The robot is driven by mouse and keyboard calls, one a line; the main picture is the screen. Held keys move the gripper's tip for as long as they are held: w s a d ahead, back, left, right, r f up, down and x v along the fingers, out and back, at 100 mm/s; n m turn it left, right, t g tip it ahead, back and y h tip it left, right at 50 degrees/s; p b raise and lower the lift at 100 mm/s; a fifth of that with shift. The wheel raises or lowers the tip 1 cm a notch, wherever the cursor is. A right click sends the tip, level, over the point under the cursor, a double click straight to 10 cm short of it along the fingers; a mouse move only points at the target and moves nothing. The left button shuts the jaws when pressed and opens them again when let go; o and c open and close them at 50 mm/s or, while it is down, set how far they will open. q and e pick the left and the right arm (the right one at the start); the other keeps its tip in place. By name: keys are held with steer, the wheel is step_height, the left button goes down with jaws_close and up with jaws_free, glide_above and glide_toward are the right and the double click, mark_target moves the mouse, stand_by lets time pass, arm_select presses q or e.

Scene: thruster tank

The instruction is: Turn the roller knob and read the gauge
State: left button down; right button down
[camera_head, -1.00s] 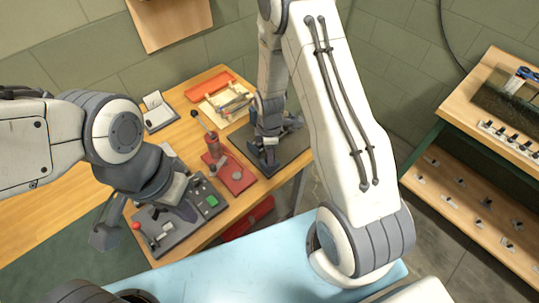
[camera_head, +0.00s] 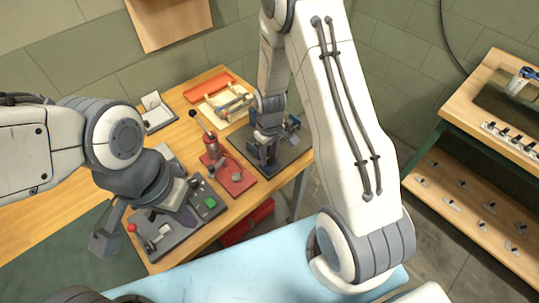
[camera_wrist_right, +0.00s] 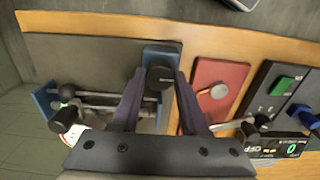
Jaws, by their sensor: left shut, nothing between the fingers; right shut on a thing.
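The roller fixture is a dark plate (camera_head: 292,157) with blue end blocks, metal rods and black knobs; in the wrist view its bare plate (camera_wrist_right: 85,62) fills the upper left. My right gripper (camera_head: 266,158) is over it. In the wrist view its fingers (camera_wrist_right: 160,92) are shut on a black roller knob (camera_wrist_right: 160,77) at the blue block (camera_wrist_right: 160,55). A white round face (camera_wrist_right: 92,120), possibly the gauge, is partly hidden by the gripper and its reading is not legible. My left gripper (camera_head: 178,208) is shut and empty, above or at the control panel (camera_head: 160,247).
A red-based lever press (camera_head: 236,180) stands between the panel and the fixture. Behind are a wooden tray (camera_head: 228,103) and an orange tray (camera_head: 208,88). The panel has a green-digit display (camera_wrist_right: 290,150) showing 0. A shelf unit (camera_head: 480,195) stands at right.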

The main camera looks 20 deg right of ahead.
mark_target(270, 157)
steer(key=m, duration=0.4)
steer(key=shift+m+b, duration=0.3)
steer(key=m, duration=0.5)
steer(key=shift+b, duration=0.3)
steer(key=m, duration=1)
steer(key=shift+b, duration=0.4)
steer(key=shift+c, duration=2.1)
jaws_free()
step_height(270, 157, up, 11)
steer(key=b, duration=0.1)
steer(key=shift+f+b, duration=0.2)
steer(key=shift+b, duration=0.1)
